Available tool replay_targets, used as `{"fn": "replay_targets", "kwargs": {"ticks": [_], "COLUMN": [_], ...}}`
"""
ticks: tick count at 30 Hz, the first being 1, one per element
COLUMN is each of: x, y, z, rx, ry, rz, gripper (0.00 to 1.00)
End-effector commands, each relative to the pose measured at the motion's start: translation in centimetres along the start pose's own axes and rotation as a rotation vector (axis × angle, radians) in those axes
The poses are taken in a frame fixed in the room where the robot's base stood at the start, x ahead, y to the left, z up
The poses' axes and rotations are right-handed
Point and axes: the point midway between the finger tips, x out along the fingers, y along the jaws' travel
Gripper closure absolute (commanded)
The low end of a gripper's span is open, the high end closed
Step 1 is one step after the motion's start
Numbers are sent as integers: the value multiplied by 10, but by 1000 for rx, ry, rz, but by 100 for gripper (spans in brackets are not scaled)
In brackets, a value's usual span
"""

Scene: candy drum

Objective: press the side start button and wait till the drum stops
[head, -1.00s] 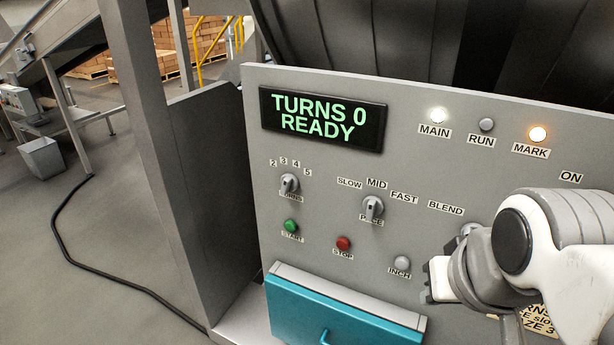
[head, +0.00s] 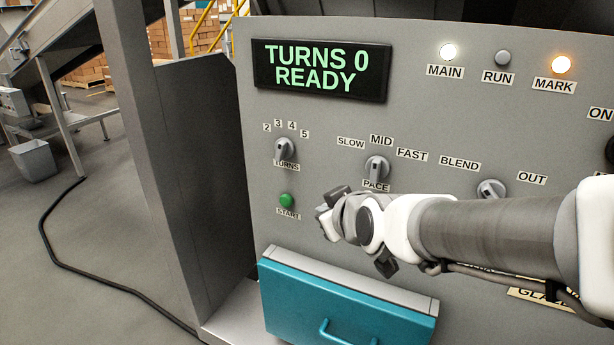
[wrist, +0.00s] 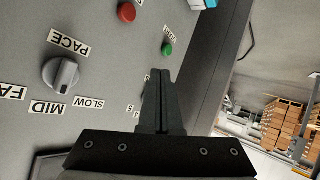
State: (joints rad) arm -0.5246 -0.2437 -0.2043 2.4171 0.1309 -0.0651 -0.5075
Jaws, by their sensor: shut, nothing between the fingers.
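The green start button (head: 287,200) is on the left of the grey control panel (head: 215,0) (head: 450,110), below the TURNS knob (head: 284,148). It also shows in the wrist view (wrist: 168,49), just beyond my fingertips. My gripper (head: 322,222) is to the right of the button in the head view, in front of the panel and apart from the button. In the wrist view my gripper (wrist: 160,74) has its fingers together, with nothing between them. The display (head: 320,70) reads TURNS 0 READY. Only a dark sliver of the drum shows above the panel.
The red stop button (wrist: 127,12) is close by, hidden behind my arm in the head view. The PACE knob (head: 377,168) is above my gripper. A teal drawer (head: 340,305) juts out below. The MAIN lamp (head: 449,51) and MARK lamp (head: 561,64) are lit; the RUN lamp (head: 502,58) is dark.

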Motion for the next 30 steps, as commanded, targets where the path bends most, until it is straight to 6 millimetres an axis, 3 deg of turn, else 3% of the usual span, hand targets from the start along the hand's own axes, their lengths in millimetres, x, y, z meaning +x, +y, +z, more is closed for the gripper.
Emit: {"fn": "replay_targets", "kwargs": {"ticks": [1,3,15,22,30], "x": [19,36,115,134,138], "y": [-11,-21,-84,-112,-120], "z": [8,8,10,10,7], "rx": [-35,-84,-376,-498,-539], "ry": [25,66,299,395,429], "rz": [1,12,125,193,221], "gripper": [100,100,100,100,100]}}
